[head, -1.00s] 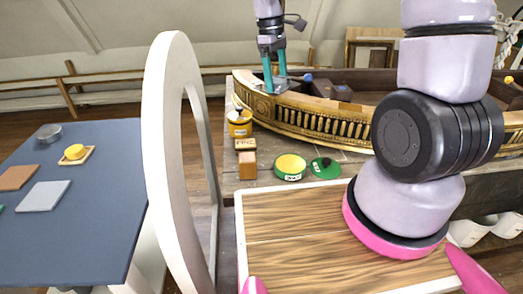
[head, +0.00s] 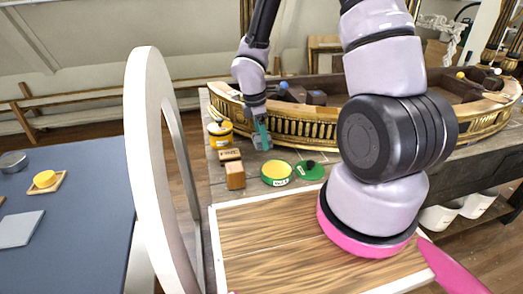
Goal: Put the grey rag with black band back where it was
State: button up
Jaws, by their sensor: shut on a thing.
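My gripper (head: 261,127), with teal fingers, points down in front of the curved gilt console (head: 310,128), above the workbench behind the yellow tin. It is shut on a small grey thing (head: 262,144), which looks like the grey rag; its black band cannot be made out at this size. The fingers hide part of the rag. I cannot tell whether its lower edge touches the bench.
A yellow jar (head: 220,134), a wooden block (head: 235,176), an open yellow tin (head: 276,172) and a green lid (head: 310,170) stand close by on the bench. A white oval frame (head: 145,150) rises at left. A blue table (head: 80,220) lies beyond it.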

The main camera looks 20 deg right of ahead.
aim_at(262, 156)
jog(key=shift+f, duration=2.35)
jog(key=shift+f, duration=0.15)
jog(key=o, duration=1.2)
jog(key=shift+o, duration=0.2)
